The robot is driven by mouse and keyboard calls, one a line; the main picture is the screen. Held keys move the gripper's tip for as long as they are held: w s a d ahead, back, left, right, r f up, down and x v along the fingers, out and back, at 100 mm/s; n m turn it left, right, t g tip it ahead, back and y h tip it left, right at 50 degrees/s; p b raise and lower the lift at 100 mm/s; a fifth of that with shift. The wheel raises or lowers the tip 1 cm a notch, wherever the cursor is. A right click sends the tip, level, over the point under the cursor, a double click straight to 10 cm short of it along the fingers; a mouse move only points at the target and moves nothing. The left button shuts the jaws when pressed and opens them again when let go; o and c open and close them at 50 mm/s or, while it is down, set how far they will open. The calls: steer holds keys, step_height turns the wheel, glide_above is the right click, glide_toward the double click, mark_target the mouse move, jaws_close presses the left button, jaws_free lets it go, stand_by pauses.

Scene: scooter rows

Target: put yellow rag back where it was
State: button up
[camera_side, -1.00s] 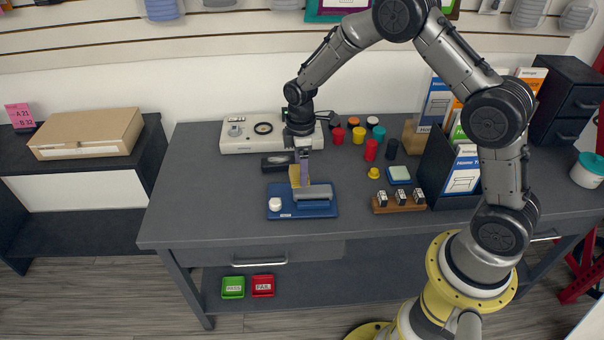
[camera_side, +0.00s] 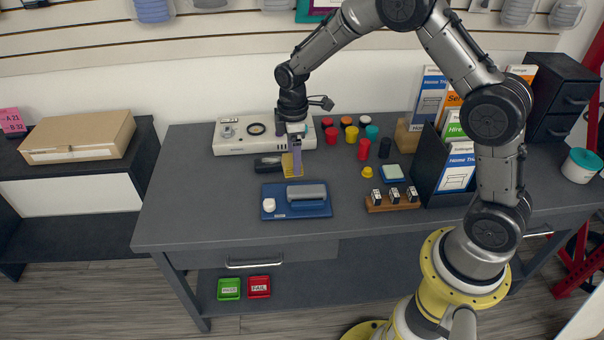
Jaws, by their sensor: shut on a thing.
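The yellow rag (camera_side: 289,170) hangs from my gripper (camera_side: 296,167), which is shut on it. The rag is behind the blue tray (camera_side: 268,212), between that tray and the white instrument box (camera_side: 232,150). The rag sits just right of a black object (camera_side: 267,165). I cannot tell whether the rag touches the table top. The gripper fingers hide part of the rag. On the blue tray are a grey bar-shaped block (camera_side: 307,192) and a small white round item (camera_side: 269,205).
The table's left and front parts (camera_side: 195,205) are clear.

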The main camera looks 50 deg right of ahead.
steer(key=shift+w, duration=0.1)
steer(key=s+d+m, duration=0.1)
steer(key=s+d, duration=0.2)
steer(key=s, duration=0.9)
steer(key=s+d, duration=0.2)
steer(key=s, duration=1.1)
steer(key=w+d+f, duration=0.1)
steer(key=w+f, duration=0.2)
steer(key=w, duration=0.1)
steer(key=w+d+f, duration=0.2)
steer(key=w+f, duration=0.1)
steer(key=w, duration=0.2)
steer(key=w+d+f, duration=0.2)
steer(key=w+f, duration=0.1)
steer(key=w, duration=0.1)
steer(key=shift+w+d+f, duration=0.15)
steer(key=shift+w+d, duration=0.1)
steer(key=shift+w, duration=0.05)
steer(key=shift+f, duration=1.45)
